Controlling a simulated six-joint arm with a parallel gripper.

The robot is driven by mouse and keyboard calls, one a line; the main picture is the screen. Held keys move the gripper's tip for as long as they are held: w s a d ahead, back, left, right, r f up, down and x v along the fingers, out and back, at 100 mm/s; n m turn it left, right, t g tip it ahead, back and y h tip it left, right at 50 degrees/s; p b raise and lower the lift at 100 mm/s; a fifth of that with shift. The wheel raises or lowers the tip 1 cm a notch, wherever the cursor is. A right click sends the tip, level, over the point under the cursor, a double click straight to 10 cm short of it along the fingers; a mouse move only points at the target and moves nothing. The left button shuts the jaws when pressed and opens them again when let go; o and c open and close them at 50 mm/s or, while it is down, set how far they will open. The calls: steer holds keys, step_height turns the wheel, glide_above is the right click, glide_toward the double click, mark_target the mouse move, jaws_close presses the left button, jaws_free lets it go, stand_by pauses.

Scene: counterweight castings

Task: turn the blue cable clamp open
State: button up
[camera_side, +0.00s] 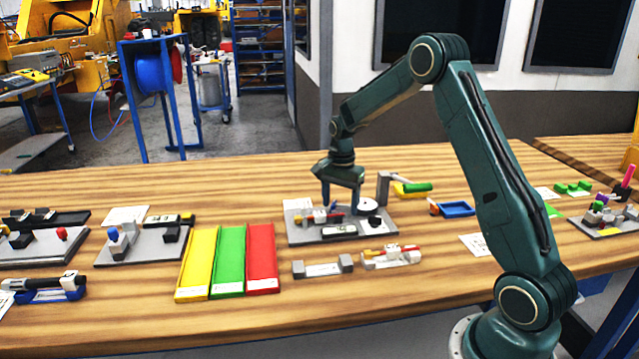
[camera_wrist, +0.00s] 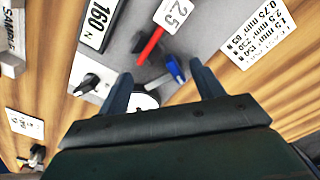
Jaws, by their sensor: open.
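The blue cable clamp (camera_wrist: 176,69) shows in the wrist view as a small blue lever on a grey plate (camera_wrist: 200,50), just ahead of the gap between my fingers. A red lever (camera_wrist: 150,46) lies beside it, to its left. My gripper (camera_wrist: 163,84) is open, with one dark blue finger on each side of the picture and nothing visibly held. In the side view, my gripper (camera_side: 342,203) points down over the grey fixture plate (camera_side: 296,232). The clamp is tiny there, and I cannot tell whether a finger touches it.
A white disc (camera_side: 368,206) and an upright grey post (camera_side: 383,188) stand close to my gripper's right. Yellow (camera_side: 196,262), green (camera_side: 229,260) and red (camera_side: 262,258) trays lie left of the plate. A 160 N label (camera_wrist: 97,24) and a black knob (camera_wrist: 88,83) are on the plate.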

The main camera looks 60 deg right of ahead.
mark_target(334, 203)
steer(key=shift+r+m, duration=0.15)
steer(key=shift+m, duration=0.15)
step_height(334, 203, up, 13)
steer(key=w+n, duration=0.2)
steer(key=n, duration=1.5)
steer(key=shift+w+r+n, duration=0.15)
steer(key=shift+r+n, duration=0.05)
steer(key=shift+n, duration=0.2)
stand_by(0.5)
steer(key=shift+a+r, duration=0.1)
stand_by(0.4)
